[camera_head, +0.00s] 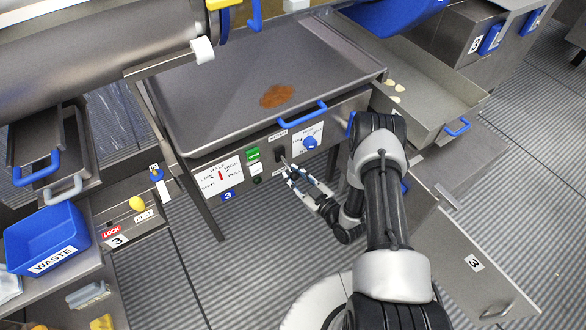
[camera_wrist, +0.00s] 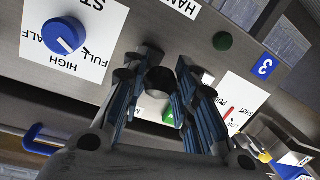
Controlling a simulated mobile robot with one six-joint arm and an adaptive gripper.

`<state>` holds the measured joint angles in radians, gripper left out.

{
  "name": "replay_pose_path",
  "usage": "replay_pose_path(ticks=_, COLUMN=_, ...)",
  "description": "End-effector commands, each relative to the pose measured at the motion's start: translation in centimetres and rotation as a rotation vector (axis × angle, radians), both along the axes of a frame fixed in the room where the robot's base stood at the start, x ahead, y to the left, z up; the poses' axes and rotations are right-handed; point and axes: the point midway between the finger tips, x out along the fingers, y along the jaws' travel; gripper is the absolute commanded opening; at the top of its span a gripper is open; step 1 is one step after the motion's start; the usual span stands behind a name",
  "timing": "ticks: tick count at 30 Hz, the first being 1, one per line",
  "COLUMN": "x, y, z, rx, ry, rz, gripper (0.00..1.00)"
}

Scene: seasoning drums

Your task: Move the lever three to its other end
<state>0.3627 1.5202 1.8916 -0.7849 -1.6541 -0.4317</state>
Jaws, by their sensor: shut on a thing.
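The control panel (camera_head: 238,168) on the front of the drum tray carries a blue "3" label, which also shows in the wrist view (camera_wrist: 264,66). A black lever knob (camera_wrist: 160,84) stands out from this panel between my fingers. In the head view the lever (camera_head: 279,154) is small and partly covered by my gripper (camera_head: 289,169), so its exact position is hard to read. My gripper (camera_wrist: 163,78) has its two fingers on either side of the knob and is shut on it. Small labels sit above and below the lever.
A blue dial (camera_head: 310,142) is right of the lever. A green button (camera_head: 253,153) and a gauge plate (camera_head: 219,176) are left of it. A blue tray handle (camera_head: 303,115) projects above. A blue waste bin (camera_head: 45,243) stands at left. The floor below the panel is clear.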

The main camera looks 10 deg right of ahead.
Motion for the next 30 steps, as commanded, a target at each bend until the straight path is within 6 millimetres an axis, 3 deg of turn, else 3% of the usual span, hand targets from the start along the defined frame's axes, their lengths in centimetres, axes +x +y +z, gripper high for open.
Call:
replay_pose_path(ticks=1, x=-0.5, y=0.1, z=-1.2, rx=-0.001, ry=0.017, rz=-0.002, gripper=0.00)
replay_pose_path(ticks=13, x=-0.3, y=0.3, z=-3.7, rx=0.012, ry=-0.020, rz=-0.003, gripper=0.00)
replay_pose_path(ticks=30, x=0.1, y=0.4, z=-3.9, rx=0.042, ry=-0.112, rz=-0.003, gripper=0.00)
